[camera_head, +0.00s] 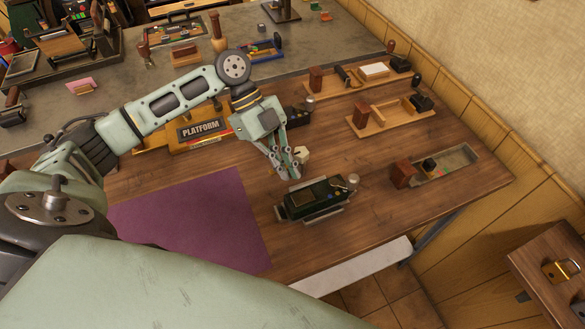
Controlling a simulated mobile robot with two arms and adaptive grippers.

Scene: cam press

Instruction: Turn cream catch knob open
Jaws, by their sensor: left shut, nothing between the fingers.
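A small cream piece (303,153), which looks like the catch knob, shows right beside my left gripper's fingers, at the back of the dark press-like device. I cannot tell whether the fingers touch it. The dark green and black device (318,203) sits on the wooden table, with a round silvery part (352,180) at its right end. My left gripper (289,173) points down just behind the device, its fingers shut with nothing between them. The fingers partly hide the area behind the device. My right gripper is not in view.
A purple mat (200,225) lies left of the device. A sign reading PLATFORM (200,128) stands behind my left arm. Wooden trays (390,115) with blocks and a grey tray (450,165) lie to the right. The table's front edge is close to the device.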

